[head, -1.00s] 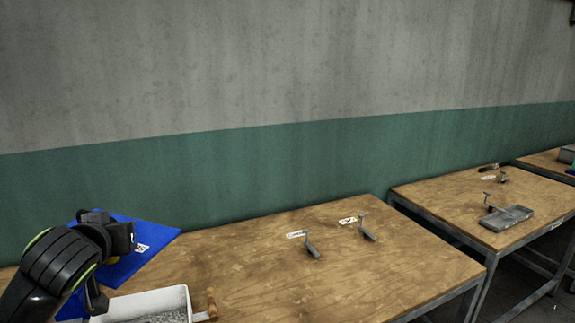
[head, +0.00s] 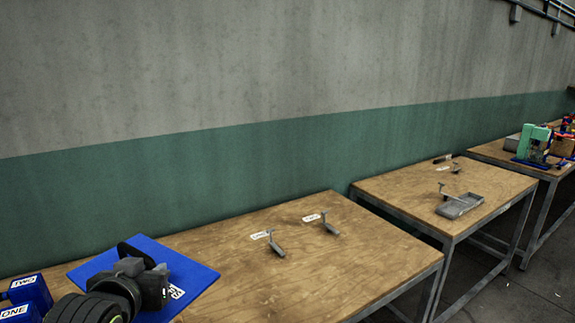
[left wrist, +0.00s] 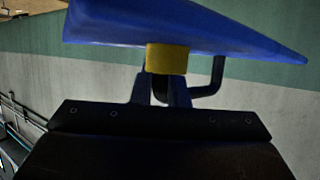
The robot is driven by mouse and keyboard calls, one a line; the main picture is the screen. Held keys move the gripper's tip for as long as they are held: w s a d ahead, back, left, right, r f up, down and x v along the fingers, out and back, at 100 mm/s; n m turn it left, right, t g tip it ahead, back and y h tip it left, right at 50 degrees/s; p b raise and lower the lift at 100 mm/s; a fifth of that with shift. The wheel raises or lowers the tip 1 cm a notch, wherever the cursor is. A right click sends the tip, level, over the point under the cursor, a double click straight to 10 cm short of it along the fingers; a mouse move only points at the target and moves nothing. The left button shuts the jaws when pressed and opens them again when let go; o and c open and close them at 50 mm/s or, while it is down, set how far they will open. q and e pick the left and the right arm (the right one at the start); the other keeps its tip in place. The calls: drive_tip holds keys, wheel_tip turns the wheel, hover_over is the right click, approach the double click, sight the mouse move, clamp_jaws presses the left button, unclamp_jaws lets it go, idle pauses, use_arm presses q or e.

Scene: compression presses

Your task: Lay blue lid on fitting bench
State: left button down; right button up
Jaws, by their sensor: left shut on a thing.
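The blue lid (head: 192,268) is a flat blue plate with a white label, at the lower left of the head view. My left gripper (head: 148,278) is shut on it by a handle, partly hidden by my wrist. In the left wrist view the lid (left wrist: 185,22) is tilted above the fingers (left wrist: 164,88), with a yellow piece (left wrist: 166,58) between them and the lid. The lid overlaps the near wooden bench (head: 330,265) in the head view; I cannot tell its height above it. No label readable here names the fitting bench. My right gripper is not in view.
Two small grey metal pieces (head: 276,246) (head: 330,226) with white labels are on the near bench. Blue blocks marked ONE and TWO (head: 30,292) are at left. A second bench (head: 400,190) holds a grey tray (head: 459,206). A green press (head: 533,143) stands farther right.

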sight(176, 291)
use_arm(q)
drive_tip(key=shift+m+h, duration=0.4)
drive_tip(key=shift+h, duration=0.1)
drive_tip(key=d, duration=0.4)
drive_tip(key=shift+s+d+f, duration=0.15)
drive_tip(key=shift+d+f, duration=0.1)
drive_tip(key=shift+f+b, duration=0.9)
drive_tip(key=shift+b, duration=0.05)
drive_tip(key=shift+f+b, duration=0.35)
drive_tip(key=shift+a+f, duration=0.2)
drive_tip(key=shift+f, duration=0.1)
drive_tip(key=shift+d+r, duration=0.1)
